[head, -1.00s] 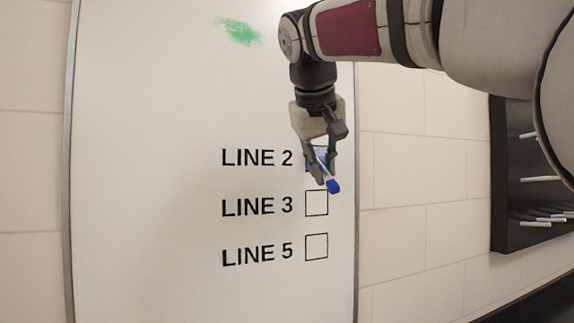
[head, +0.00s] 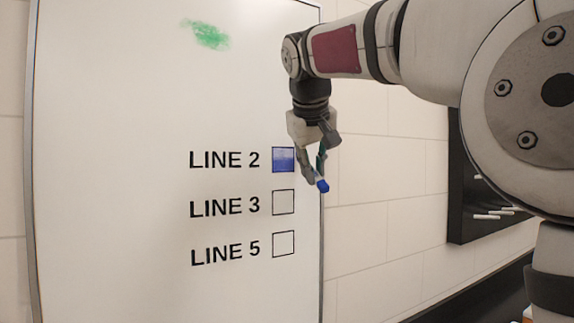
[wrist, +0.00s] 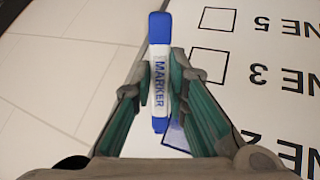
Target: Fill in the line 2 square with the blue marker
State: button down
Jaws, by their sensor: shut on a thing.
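The whiteboard (head: 110,220) carries the lines LINE 2, LINE 3 and LINE 5, each with a square at its right. The line 2 square (head: 283,160) is coloured blue, with a paler patch near its top. The LINE 3 square (head: 283,202) and LINE 5 square (head: 283,244) are blank inside. My gripper (head: 313,174) is to the right of the squares, by the board's right edge. It is shut on the blue marker (wrist: 160,75), a white-bodied pen with blue ends. One blue end (head: 322,186) shows below the fingers. In the wrist view the line 2 square (wrist: 177,134) is partly hidden.
A green smudge (head: 208,35) is at the top of the board. A dark rack (head: 485,195) with several white sticks hangs on the tiled wall at the right. The board's left part is clear.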

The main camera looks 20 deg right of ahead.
jog(key=shift+a, duration=0.15)
jog(key=s+a, duration=0.1)
jog(key=a, duration=0.5)
jog(key=shift+s+a+p, duration=0.15)
jog(key=shift+a+p, duration=0.1)
jog(key=shift+p, duration=0.05)
dwell(0.4)
jog(key=s+d+p, duration=0.1)
jog(key=s, duration=0.5)
jog(key=shift+p, duration=0.4)
jog(key=shift+d, duration=0.1)
jog(key=s, duration=0.2)
jog(key=p, duration=0.1)
jog(key=shift+s+d, duration=0.25)
jog(key=shift+s, duration=0.15)
